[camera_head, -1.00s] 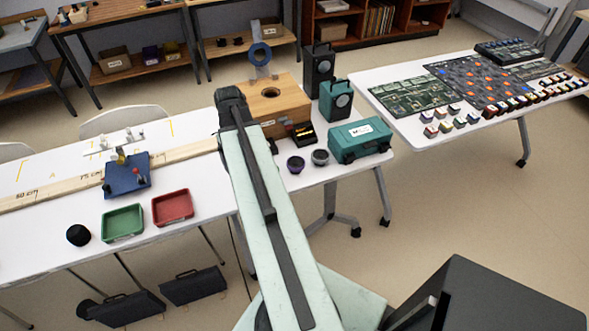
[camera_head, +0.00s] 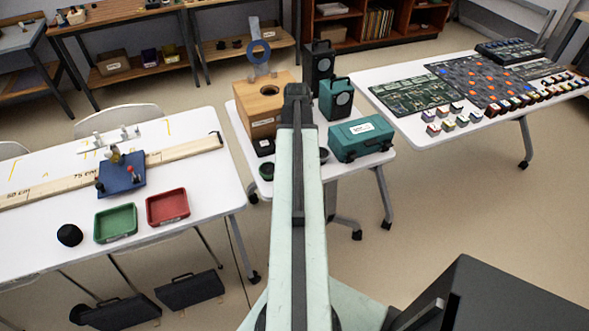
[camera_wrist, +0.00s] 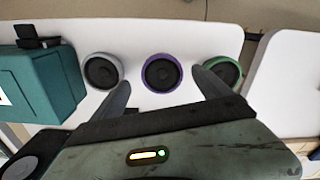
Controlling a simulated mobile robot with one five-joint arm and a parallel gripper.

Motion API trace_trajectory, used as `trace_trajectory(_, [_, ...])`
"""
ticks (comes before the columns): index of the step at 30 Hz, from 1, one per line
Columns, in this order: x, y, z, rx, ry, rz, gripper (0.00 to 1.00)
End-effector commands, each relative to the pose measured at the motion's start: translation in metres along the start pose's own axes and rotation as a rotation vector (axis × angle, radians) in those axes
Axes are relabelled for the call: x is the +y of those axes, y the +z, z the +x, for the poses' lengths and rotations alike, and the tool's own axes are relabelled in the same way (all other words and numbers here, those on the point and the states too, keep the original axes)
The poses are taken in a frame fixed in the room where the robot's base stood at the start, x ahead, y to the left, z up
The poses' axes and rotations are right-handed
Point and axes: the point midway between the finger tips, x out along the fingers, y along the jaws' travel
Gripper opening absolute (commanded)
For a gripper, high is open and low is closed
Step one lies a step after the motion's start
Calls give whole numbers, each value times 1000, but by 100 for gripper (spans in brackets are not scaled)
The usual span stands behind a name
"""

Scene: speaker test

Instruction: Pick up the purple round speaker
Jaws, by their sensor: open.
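The purple round speaker (camera_wrist: 161,73) has a purple rim and dark centre. In the wrist view it stands on the white table, between a grey-rimmed round speaker (camera_wrist: 102,71) and a green-rimmed one (camera_wrist: 222,75). My gripper (camera_wrist: 161,78) is open and empty; its two fingers point toward the purple speaker, one to each side of it in the picture. I cannot tell the remaining distance. In the head view my arm hides the purple speaker and my gripper; the green speaker (camera_head: 266,172) shows left of the arm and the grey one (camera_head: 323,155) right.
A teal case (camera_head: 360,138) stands right of my arm; it also shows at the left of the wrist view (camera_wrist: 45,85). A wooden box (camera_head: 262,105) and tall speakers (camera_head: 336,98) stand behind. The left table (camera_head: 190,232) holds trays.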

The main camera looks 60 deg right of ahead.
Motion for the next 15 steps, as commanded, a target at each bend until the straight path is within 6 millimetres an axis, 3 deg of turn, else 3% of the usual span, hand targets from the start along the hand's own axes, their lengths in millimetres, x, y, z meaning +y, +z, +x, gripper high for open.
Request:
trace_trajectory(1, [-1,0,15,0,0,-1,88])
trace_trajectory(6, [-3,0,44,0,0,-1,88])
trace_trajectory(14, [-4,-1,43,0,0,-1,88])
trace_trajectory(15, [-4,-1,43,0,0,-1,82])
